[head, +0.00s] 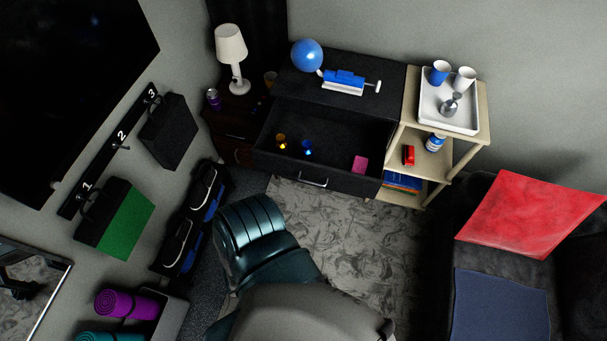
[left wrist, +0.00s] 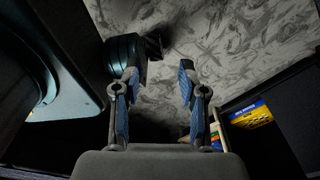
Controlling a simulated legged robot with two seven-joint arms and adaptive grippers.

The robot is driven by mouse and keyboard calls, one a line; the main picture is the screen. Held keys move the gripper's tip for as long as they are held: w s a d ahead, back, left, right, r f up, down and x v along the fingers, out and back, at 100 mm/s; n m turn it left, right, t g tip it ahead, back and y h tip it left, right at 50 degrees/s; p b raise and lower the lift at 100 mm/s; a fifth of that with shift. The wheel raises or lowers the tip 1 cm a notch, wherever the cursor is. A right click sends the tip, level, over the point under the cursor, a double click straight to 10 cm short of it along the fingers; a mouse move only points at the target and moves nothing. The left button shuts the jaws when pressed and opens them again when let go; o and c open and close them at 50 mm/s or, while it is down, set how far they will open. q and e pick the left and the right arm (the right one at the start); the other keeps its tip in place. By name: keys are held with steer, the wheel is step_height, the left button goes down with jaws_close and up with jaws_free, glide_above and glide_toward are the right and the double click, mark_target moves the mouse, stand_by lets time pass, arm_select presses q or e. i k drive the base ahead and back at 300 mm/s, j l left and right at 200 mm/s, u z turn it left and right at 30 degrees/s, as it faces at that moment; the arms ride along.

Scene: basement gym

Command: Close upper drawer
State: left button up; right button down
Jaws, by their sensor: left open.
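The upper drawer (head: 345,184) of the dark cabinet (head: 300,94) is pulled out in the head view, with its inside showing. A light bar handle (head: 313,182) is on its front. The left gripper cannot be made out in the head view. My right gripper is in neither view.
A blue ball (head: 307,55) and a blue-and-white device (head: 344,82) are on the cabinet top. A wooden shelf (head: 411,112) with a white tray (head: 428,117) stands at its right. A lamp (head: 232,50) stands left. Patterned floor (head: 350,235) before the drawer is clear.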

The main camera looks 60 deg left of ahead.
mark_target(336, 138)
steer(key=u, duration=1.8)
steer(key=j, duration=0.25)
steer(key=i+j+u, duration=0.15)
